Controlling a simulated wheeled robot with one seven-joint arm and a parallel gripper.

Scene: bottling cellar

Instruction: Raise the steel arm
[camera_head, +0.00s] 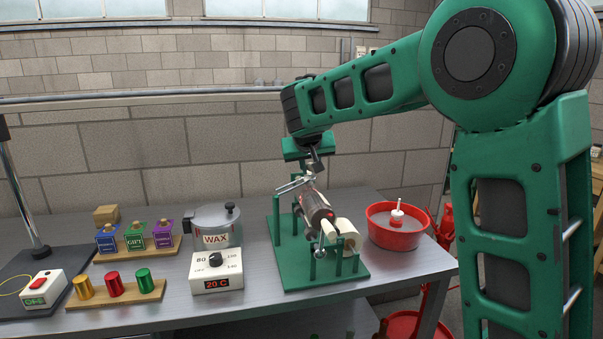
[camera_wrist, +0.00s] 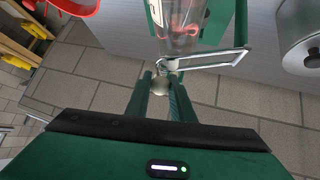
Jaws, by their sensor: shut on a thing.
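The steel arm (camera_head: 292,186) is a thin metal bracket across the upper end of the tilted bottle (camera_head: 315,207) in a green stand (camera_head: 295,277). In the wrist view the steel arm (camera_wrist: 205,67) is a bent loop beside the clear bottle (camera_wrist: 183,35), with a pale round knob (camera_wrist: 159,86) at its near end. My gripper (camera_wrist: 160,82) has that knob between its two green fingers and is shut on it. In the head view my gripper (camera_head: 314,160) reaches down above the bottle, and its fingertips are too small to make out well.
A white roll (camera_head: 346,231) sits at the stand's right side. A red bowl (camera_head: 392,238) stands right of it. Left are a WAX pot (camera_head: 218,240), a temperature box (camera_head: 217,272) reading 20 C, coloured cylinders (camera_head: 115,286) and labelled blocks (camera_head: 135,238).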

